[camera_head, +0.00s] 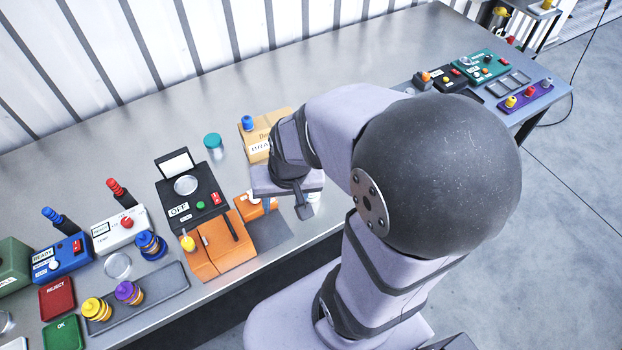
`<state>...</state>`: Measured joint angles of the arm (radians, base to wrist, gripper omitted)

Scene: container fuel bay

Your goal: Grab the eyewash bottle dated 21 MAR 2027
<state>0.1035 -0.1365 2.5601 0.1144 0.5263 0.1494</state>
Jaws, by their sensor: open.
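No date label reading 21 MAR 2027 is legible, so I cannot tell which item is the named eyewash bottle. A clear container with a teal cap (212,141) stands upright on the bench, left of the tan box. A blue-topped item (247,123) shows at the tan box's left corner. My gripper (280,203) is open, low over the bench's front edge, to the right of an orange block. A small white item (314,197) shows just right of it, mostly hidden by my gripper and arm. Whether anything stands between the fingers is hidden.
A tan box (259,143) with partly covered lettering stands behind my gripper. An orange case (222,252) and a black device marked OFF (190,190) stand left. Blue (64,258) and white (119,230) lever boxes are farther left. The back of the metal bench (300,70) is clear.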

